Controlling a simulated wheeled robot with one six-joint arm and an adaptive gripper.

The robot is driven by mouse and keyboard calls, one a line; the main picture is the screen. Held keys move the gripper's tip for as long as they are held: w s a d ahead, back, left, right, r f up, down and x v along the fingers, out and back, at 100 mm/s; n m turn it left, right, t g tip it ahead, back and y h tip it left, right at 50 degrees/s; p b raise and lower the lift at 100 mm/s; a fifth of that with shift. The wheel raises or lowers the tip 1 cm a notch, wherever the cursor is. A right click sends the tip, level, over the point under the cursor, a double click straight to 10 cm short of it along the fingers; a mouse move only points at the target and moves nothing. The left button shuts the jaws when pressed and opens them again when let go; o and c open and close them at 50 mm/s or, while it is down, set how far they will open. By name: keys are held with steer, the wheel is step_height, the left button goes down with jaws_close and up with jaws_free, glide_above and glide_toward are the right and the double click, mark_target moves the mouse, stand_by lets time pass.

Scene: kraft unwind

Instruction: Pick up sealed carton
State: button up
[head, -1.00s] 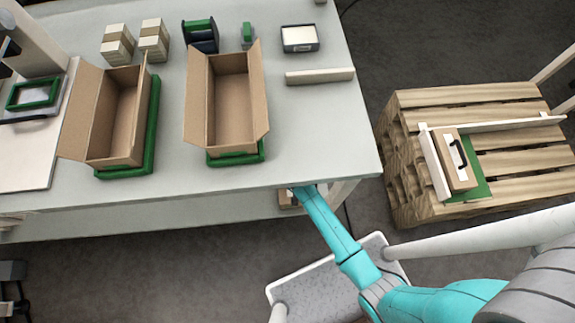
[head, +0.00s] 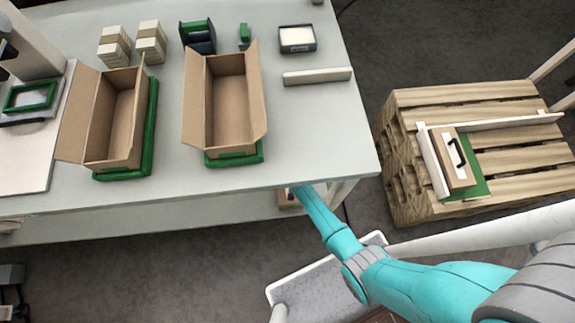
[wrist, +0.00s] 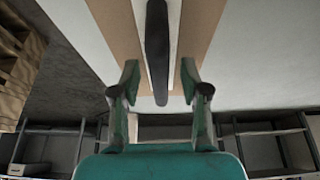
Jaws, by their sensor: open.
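A closed tan carton (wrist: 114,24) with a white strip and a black handle (wrist: 157,45) fills the top middle of the wrist view. My gripper (wrist: 160,76) is open, with one finger on each side of the handle and apart from it. Whether the fingers reach down beside the handle or stay short of it I cannot tell. In the head view a small part of a tan carton (head: 287,199) shows below the table's front edge, beside my arm. My gripper is hidden there. Another closed carton with a black handle (head: 456,161) lies on the pallet at right.
Two open, empty cartons (head: 225,100) (head: 115,115) stand on green bases on the table (head: 320,130). The table's front edge overhangs my arm's end. The slatted pallet (head: 510,95) has white guide rails (head: 505,123). Dark floor lies between table and pallet.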

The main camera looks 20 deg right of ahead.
jaws_close()
stand_by(0.4)
